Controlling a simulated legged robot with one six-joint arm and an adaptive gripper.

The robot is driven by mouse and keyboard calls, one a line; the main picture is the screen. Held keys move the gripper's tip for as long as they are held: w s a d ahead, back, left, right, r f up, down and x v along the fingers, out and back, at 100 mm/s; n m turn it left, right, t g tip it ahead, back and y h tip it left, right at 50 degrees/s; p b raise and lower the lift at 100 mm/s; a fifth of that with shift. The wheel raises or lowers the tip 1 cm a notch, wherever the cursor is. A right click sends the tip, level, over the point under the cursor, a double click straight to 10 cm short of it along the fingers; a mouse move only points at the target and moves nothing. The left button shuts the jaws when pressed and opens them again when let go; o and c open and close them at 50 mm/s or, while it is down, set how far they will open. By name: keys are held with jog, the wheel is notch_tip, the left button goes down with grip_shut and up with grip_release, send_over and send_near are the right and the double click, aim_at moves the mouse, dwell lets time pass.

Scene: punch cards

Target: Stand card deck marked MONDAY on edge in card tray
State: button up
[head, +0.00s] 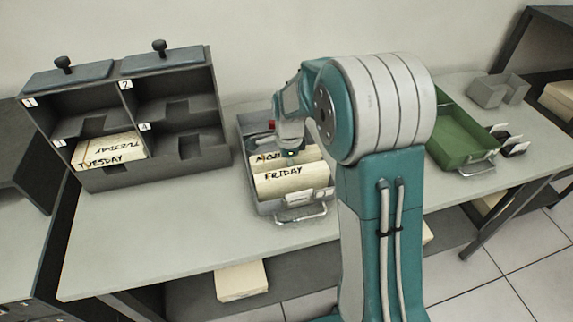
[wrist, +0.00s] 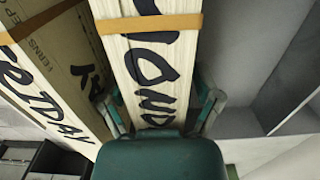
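The MONDAY card deck (wrist: 152,70) is a cream block with an orange band and black letters, of which only part shows. It stands on edge in the grey metal card tray (head: 246,146), behind the FRIDAY deck (head: 290,181). In the head view only the first letters of the MONDAY deck (head: 268,159) show; my gripper hides the rest. My gripper (head: 290,150) points down over the tray. In the wrist view its fingers (wrist: 157,100) lie along both sides of the MONDAY deck and appear shut on it. The deck's lower part is hidden.
A dark sorting rack (head: 160,178) with numbered compartments stands left; a TUESDAY deck (head: 108,150) lies in its lower left one. A green tray (head: 462,148) stands right, with small dark-faced blocks beside it. The table front left (head: 160,235) is clear.

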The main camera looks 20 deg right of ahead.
notch_tip(320, 180, up, 11)
jog(key=shift+d+r, duration=0.15)
jog(key=shift+r, duration=0.25)
dwell(0.6)
jog(key=shift+s+r, duration=0.1)
jog(key=shift+r, duration=0.05)
jog(key=s+r+n+t, duration=0.3)
jog(key=s+r+n, duration=0.45)
jog(key=s, duration=0.45)
jog(key=s+f+n+t, duration=0.1)
jog(key=s+n+t, duration=0.1)
jog(key=s+n, duration=0.8)
jog(key=s, duration=0.3)
jog(key=shift+s+a+f+t, duration=0.2)
jog(key=shift+a+f+t, duration=0.1)
